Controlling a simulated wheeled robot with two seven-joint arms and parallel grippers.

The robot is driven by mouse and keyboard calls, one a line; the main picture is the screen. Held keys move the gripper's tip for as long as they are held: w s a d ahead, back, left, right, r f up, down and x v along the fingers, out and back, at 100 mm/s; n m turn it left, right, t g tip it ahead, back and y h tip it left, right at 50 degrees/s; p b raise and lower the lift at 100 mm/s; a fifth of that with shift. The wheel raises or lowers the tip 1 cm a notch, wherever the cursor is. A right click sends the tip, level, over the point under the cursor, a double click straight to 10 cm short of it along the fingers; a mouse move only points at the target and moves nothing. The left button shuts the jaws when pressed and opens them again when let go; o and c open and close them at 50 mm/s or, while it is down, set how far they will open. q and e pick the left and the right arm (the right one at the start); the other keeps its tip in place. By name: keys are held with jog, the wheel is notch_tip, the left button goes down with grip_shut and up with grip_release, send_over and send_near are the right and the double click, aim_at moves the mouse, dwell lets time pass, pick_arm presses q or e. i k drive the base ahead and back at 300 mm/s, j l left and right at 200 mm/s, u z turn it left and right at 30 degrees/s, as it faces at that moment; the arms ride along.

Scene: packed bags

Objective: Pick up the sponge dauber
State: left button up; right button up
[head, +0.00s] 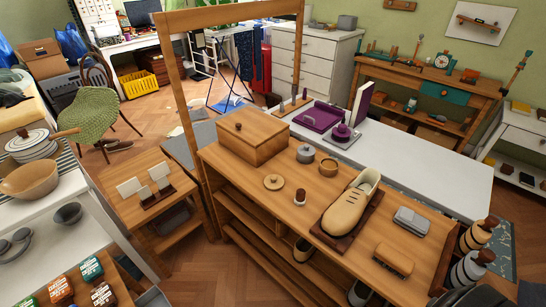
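What looks like the sponge dauber is a small upright piece with a dark brown top and a pale lower part (299,197). It stands on the wooden bench (235,178), between a round wooden lid (274,182) and a tan shoe (350,205). Nothing touches it that I can make out. It is too small in the head view to see its sponge clearly. Neither of my grippers shows in the head view.
A wooden box (252,137), a grey tin (305,153), a small wooden pot (329,167), a brush (393,260) and a grey case (411,220) share the bench. Striped cylinders (477,235) stand at its right end. A wooden frame post (181,95) rises at its left end.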

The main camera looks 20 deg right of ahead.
aim_at(299, 200)
jog(key=z, duration=1)
